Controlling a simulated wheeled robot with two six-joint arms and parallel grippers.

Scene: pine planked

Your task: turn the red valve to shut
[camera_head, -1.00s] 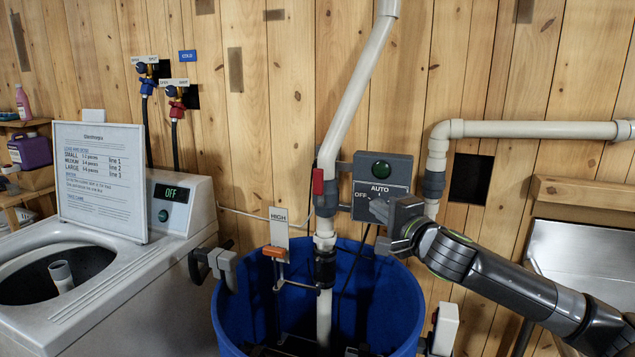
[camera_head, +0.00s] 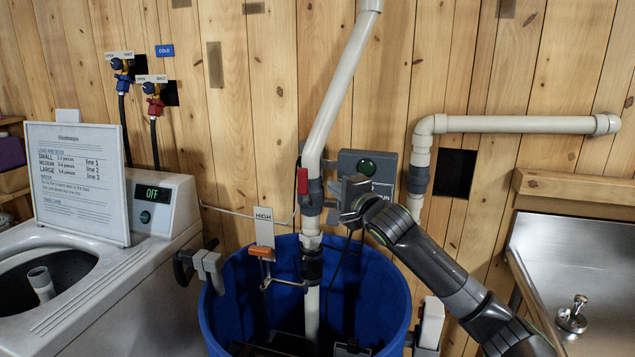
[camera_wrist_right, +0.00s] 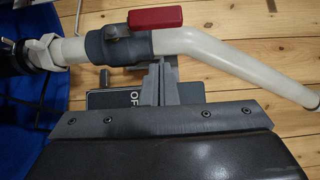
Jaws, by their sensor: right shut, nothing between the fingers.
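A red valve handle (camera_head: 302,181) sits on a grey fitting of the pale upright pipe, lying along the pipe. It also shows in the right wrist view (camera_wrist_right: 140,18). My right gripper (camera_head: 337,204) is shut and empty, just right of the upright pipe and in front of the switch box. In the wrist view its fingertips (camera_wrist_right: 158,70) are close below the grey fitting; I cannot tell whether they touch. My left gripper is out of view.
The grey switch box (camera_head: 350,160) with a green button is partly hidden by my right gripper. A blue tub (camera_head: 385,300) stands below the pipe. A washer (camera_head: 120,290) with a sign is at left, a metal sink (camera_head: 590,260) at right.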

